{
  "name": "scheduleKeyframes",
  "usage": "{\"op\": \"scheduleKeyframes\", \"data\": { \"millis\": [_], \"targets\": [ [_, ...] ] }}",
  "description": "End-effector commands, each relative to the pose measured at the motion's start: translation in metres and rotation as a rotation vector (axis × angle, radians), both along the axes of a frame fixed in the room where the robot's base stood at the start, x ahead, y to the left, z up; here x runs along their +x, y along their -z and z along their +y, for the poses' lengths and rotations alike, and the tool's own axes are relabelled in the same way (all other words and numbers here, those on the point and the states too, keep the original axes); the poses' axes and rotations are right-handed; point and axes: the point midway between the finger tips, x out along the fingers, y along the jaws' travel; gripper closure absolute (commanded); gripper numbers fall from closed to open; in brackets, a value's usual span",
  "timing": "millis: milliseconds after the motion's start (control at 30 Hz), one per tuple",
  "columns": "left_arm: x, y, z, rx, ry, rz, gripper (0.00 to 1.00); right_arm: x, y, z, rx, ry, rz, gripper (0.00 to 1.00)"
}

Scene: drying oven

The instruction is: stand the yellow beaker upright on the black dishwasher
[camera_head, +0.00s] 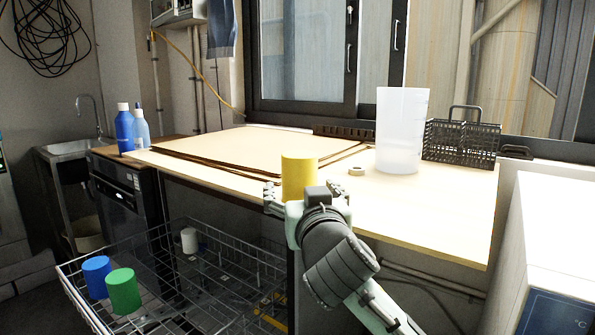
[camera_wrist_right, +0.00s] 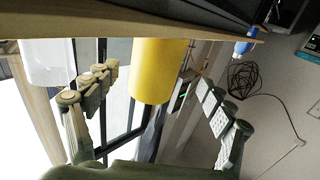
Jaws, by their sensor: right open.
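The yellow beaker (camera_head: 299,172) stands vertical at the front part of the wooden worktop, its lower part hidden by my right gripper (camera_head: 305,192). In the right wrist view, which looks upside down, the yellow beaker (camera_wrist_right: 158,70) shows between the spread fingers of my right gripper (camera_wrist_right: 157,80), with clear gaps on both sides. The gripper is open and holds nothing. I cannot tell whether the beaker's top is its mouth or its base. The black dishwasher (camera_head: 127,196) is at the left, under a wooden top. My left gripper is out of view.
The wooden worktop (camera_head: 430,222) carries brown sheets (camera_head: 255,147), a tall translucent container (camera_head: 401,135), a tape ring (camera_head: 357,170) and a black basket (camera_head: 461,143). Blue bottles (camera_head: 124,127) stand at its left. A wire rack (camera_head: 230,258) below holds blue (camera_head: 96,278), green (camera_head: 123,292) and white (camera_head: 189,241) vessels.

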Motion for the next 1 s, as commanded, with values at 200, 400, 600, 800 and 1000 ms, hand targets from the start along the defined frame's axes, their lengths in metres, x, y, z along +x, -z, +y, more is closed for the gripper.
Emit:
{"op": "scheduleKeyframes", "data": {
  "millis": [200,400,600,800,1000],
  "targets": [
    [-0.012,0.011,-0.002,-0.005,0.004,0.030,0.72,0.028,-0.001,0.000,-0.002,0.003,0.000,0.18],
    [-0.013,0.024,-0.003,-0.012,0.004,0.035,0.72,0.056,0.001,0.003,-0.001,0.001,0.001,0.18],
    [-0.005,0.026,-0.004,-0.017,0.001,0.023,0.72,0.063,0.003,0.004,0.000,0.000,0.002,0.18],
    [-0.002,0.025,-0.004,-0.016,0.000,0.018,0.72,0.063,0.003,0.004,0.000,0.000,0.001,0.27],
    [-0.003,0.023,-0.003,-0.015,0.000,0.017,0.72,0.063,0.003,0.004,0.000,0.000,0.001,0.51]
  ]
}}
